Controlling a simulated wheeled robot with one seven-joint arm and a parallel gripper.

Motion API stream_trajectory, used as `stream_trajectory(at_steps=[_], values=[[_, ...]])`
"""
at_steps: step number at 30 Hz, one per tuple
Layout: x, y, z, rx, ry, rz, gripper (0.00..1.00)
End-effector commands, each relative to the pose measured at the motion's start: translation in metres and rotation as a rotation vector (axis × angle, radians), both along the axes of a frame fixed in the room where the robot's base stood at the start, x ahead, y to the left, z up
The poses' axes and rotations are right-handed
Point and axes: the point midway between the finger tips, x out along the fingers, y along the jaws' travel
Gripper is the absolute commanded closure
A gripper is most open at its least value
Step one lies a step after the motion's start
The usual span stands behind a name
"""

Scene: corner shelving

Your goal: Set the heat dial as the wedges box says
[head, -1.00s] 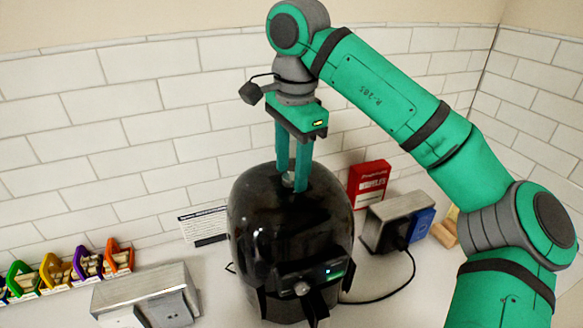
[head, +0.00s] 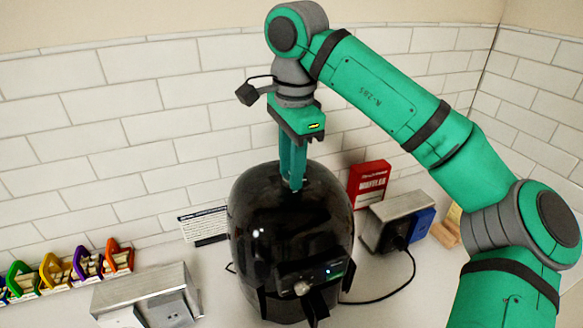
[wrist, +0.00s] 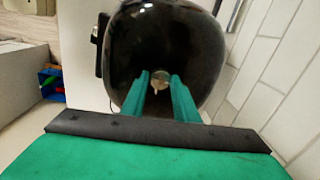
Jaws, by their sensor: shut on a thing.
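The black, glossy, rounded appliance (head: 285,232) stands on the counter below my arm. My gripper (head: 293,184) points straight down at its top, with both fingers shut on the small metallic heat dial there. In the wrist view the dial (wrist: 159,80) shows as a pale round knob with a small pointer, between the green fingertips. Its scale marks cannot be read. In the head view the fingers hide the dial. A red box (head: 368,185) stands behind the appliance at right; its lettering looks like "WAFFLES". I cannot make out a wedges box.
A white printed card (head: 203,224) leans at the back left. A metal outlet box (head: 150,292) sits front left, another (head: 393,222) at right with a cord. Several colored clips (head: 88,264) line the far left. A tiled wall (head: 150,130) closes the back.

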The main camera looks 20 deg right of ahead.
Motion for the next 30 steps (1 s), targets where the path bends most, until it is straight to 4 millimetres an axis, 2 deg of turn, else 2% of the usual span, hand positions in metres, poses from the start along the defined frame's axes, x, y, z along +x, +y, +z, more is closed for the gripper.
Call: stream_trajectory(at_steps=[30], values=[[0.0006, 0.0013, 0.001, -0.002, -0.002, -0.924, 0.95]])
